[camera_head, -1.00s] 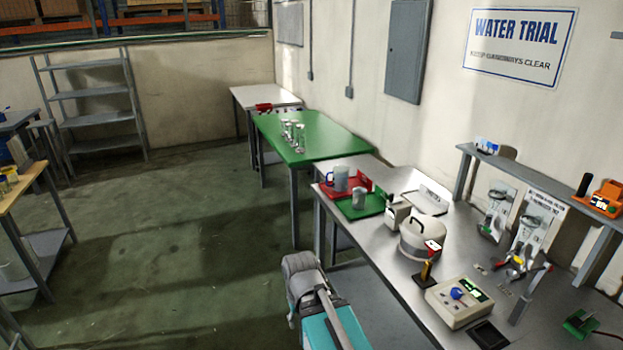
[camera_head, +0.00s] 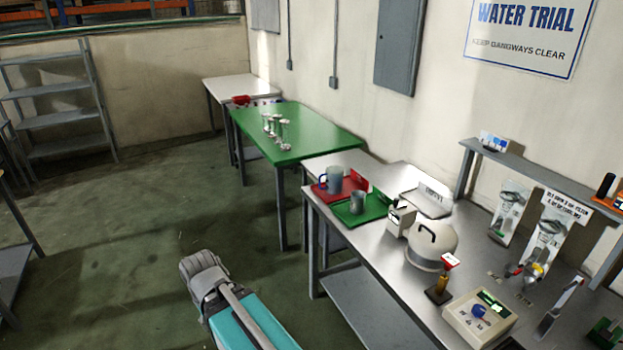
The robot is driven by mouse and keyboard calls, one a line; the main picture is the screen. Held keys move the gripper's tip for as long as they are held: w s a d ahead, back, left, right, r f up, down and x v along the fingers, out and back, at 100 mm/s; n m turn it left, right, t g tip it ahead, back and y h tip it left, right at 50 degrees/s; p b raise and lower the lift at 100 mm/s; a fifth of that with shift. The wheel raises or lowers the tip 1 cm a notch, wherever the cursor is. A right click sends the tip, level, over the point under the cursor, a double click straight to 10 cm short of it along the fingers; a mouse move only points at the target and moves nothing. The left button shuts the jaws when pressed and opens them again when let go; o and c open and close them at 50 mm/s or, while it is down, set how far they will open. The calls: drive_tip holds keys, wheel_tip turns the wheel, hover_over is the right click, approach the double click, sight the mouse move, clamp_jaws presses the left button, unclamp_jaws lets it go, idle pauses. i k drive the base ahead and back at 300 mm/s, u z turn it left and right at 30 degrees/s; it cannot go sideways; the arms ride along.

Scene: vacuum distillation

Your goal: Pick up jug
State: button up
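A grey jug with a blue handle (camera_head: 334,180) stands upright on the red tray (camera_head: 318,192) at the far end of the steel bench. A second, smaller grey vessel (camera_head: 357,203) stands on the green tray (camera_head: 375,213) just in front of it. I cannot tell its exact form at this size. Part of my own arm, grey and teal, shows at the bottom, left of the bench and well apart from both vessels. My gripper's fingers cannot be made out.
The steel bench (camera_head: 340,234) also holds a white domed vessel (camera_head: 431,246), a small white device (camera_head: 400,218) and a control box (camera_head: 480,318). A green table (camera_head: 310,138) with several glass pieces (camera_head: 276,128) stands behind. Open floor (camera_head: 140,240) lies left of the bench.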

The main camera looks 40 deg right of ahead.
sight(331, 181)
drive_tip(key=z, duration=0.05)
drive_tip(key=i, duration=0.8)
drive_tip(key=z, duration=0.85)
drive_tip(key=i, duration=0.85)
drive_tip(key=z, duration=0.65)
drive_tip(key=k, duration=0.95)
drive_tip(key=z, duration=0.15)
drive_tip(key=i, duration=0.5)
